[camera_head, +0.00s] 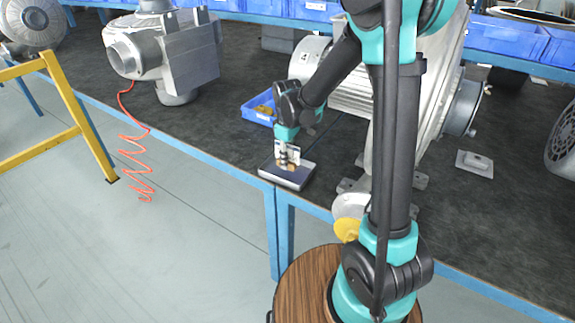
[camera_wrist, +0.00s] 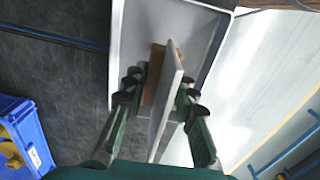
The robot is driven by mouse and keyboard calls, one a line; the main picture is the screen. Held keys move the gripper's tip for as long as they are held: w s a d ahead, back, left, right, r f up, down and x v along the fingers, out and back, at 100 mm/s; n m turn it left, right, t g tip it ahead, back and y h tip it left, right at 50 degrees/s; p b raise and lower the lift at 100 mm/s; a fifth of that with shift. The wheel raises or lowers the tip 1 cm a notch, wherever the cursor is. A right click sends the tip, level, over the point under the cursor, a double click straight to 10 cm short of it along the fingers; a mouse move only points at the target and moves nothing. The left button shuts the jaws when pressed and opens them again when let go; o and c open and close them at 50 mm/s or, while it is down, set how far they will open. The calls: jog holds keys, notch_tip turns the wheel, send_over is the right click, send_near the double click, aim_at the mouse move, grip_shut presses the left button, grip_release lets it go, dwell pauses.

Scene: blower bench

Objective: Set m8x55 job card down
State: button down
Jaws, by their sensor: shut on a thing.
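A thin pale card, seen nearly edge-on in the wrist view (camera_wrist: 168,88), stands upright between the fingers of my gripper (camera_wrist: 161,86). I take it to be the m8x55 job card; no writing can be read. My gripper (camera_head: 287,160) is shut on it and points down over a shallow grey tray (camera_head: 284,181) at the bench's front edge. A small brown block (camera_wrist: 154,72) shows beside the card, over the tray floor. I cannot tell whether the card touches the block or the tray.
A blue bin (camera_head: 258,110) with yellow-brown pieces stands behind the tray. A large grey blower housing (camera_head: 352,88) stands to the right. A silver blower (camera_head: 165,50) is at the back left, with a red coiled hose (camera_head: 135,160) hanging off the bench. Dark bench surface left of the tray is clear.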

jog(key=shift+f, duration=1.25)
jog(key=shift+f, duration=0.15)
jog(key=c, duration=1.2)
grip_release()
notch_tip(320, 180, up, 12)
jog(key=shift+r, duration=0.15)
jog(key=shift+a, duration=0.1)
